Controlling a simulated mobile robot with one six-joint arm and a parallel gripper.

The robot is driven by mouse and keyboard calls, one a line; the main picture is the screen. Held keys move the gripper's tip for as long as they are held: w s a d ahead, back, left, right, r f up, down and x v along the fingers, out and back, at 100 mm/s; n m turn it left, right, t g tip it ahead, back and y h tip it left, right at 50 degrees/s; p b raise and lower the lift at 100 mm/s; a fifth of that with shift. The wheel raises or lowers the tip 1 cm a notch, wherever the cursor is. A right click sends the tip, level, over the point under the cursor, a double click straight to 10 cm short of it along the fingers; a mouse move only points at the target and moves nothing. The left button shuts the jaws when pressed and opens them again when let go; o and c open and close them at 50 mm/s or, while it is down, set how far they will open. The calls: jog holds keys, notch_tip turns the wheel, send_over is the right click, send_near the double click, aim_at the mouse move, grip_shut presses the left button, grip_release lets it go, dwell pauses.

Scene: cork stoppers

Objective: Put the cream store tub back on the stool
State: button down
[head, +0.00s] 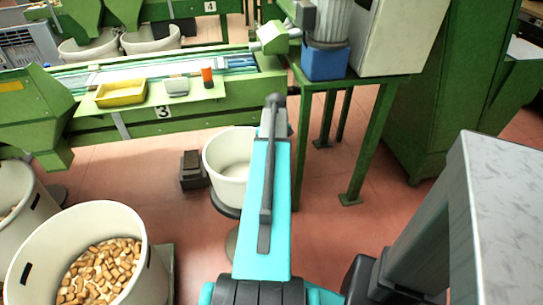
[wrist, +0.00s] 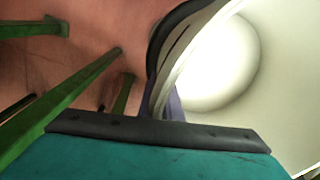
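The cream tub (head: 226,170) stands upright in the head view, directly above the dark round seat of the stool (head: 222,206). Its right side is hidden by my teal arm. In the wrist view the tub (wrist: 215,65) fills the right side, with its inside bright. A dark curved edge (wrist: 160,40), apparently the stool seat, shows beside it. My gripper (wrist: 173,104) is at the tub's wall, but its fingers are mostly hidden behind the dark edge of my wrist. I cannot tell whether they close on the rim. The head view hides my gripper behind the arm.
A large tub of corks (head: 100,265) stands at the lower left, with another tub behind it. A dark block (head: 192,170) lies left of the stool. A green machine (head: 190,110) stands behind, and a green table's legs (head: 365,150) stand right of my arm.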

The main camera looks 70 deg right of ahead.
jog(key=shift+f, duration=0.15)
jog(key=c, duration=2)
grip_release()
jog(key=shift+s+d+r, duration=0.1)
jog(key=shift+r, duration=1.95)
jog(key=shift+s+d+r, duration=0.1)
jog(key=shift+r, duration=2)
jog(key=shift+s+d+r, duration=0.1)
jog(key=shift+r, duration=1.95)
jog(key=shift+w, duration=0.1)
